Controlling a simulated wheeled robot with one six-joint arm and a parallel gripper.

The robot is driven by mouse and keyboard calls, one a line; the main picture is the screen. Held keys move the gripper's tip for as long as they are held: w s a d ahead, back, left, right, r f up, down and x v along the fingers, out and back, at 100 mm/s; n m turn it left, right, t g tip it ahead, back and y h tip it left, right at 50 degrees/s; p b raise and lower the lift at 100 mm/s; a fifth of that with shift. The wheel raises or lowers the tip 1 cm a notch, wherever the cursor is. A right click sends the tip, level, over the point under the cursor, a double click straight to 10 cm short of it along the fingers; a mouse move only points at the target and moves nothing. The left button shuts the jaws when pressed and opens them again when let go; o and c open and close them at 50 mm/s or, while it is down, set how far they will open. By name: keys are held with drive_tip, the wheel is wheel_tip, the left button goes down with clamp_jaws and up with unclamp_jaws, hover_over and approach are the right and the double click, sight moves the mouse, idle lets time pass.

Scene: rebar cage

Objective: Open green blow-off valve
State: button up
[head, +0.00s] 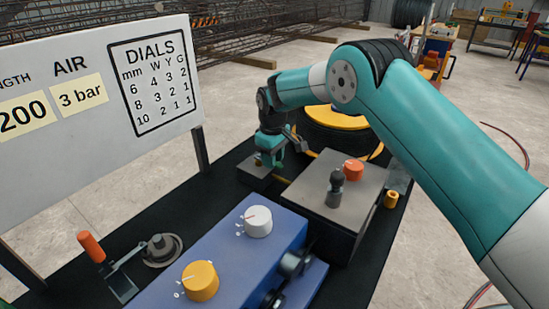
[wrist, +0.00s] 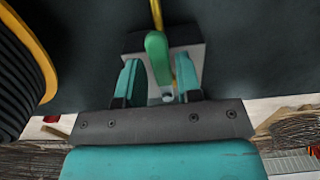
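The green valve lever (wrist: 157,55) shows in the wrist view, standing between the two teal fingers of my gripper (wrist: 157,80). The fingers are apart, with a visible gap on each side of the lever. The lever is near a grey block (wrist: 192,52) with a yellow line (wrist: 157,12) running from its far side. In the head view my gripper (head: 269,155) points down at a dark block (head: 256,178) on the far part of the black table. The green lever itself cannot be made out there, as my gripper covers it.
A black coil with a yellow rim (head: 340,122) stands close beside my gripper. A grey box with an orange knob (head: 353,169) and black knob (head: 336,186) is nearer. A blue box carries white (head: 258,221) and yellow (head: 200,281) dials. A sign board (head: 90,120) stands left.

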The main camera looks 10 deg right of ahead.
drive_tip(key=shift+o, duration=0.7)
wheel_tip(320, 180, up, 17)
drive_tip(key=b, duration=0.2)
drive_tip(key=shift+r, duration=0.2)
drive_tip(key=s+d+r+y, duration=0.1)
drive_tip(key=s+r, duration=0.2)
drive_tip(key=s, duration=0.5)
drive_tip(key=s+d+r, duration=0.1)
drive_tip(key=s+r, duration=0.2)
drive_tip(key=s, duration=0.4)
drive_tip(key=s+d+f+m+y, duration=0.1)
drive_tip(key=s+f, duration=0.1)
drive_tip(key=s, duration=1.1)
drive_tip(key=s+d+f+m+y, duration=0.1)
drive_tip(key=s+f+y, duration=0.1)
drive_tip(key=s, duration=1)
drive_tip(key=shift+s+d+f, duration=0.15)
drive_tip(key=shift+s+f, duration=0.2)
drive_tip(key=shift+f, duration=0.15)
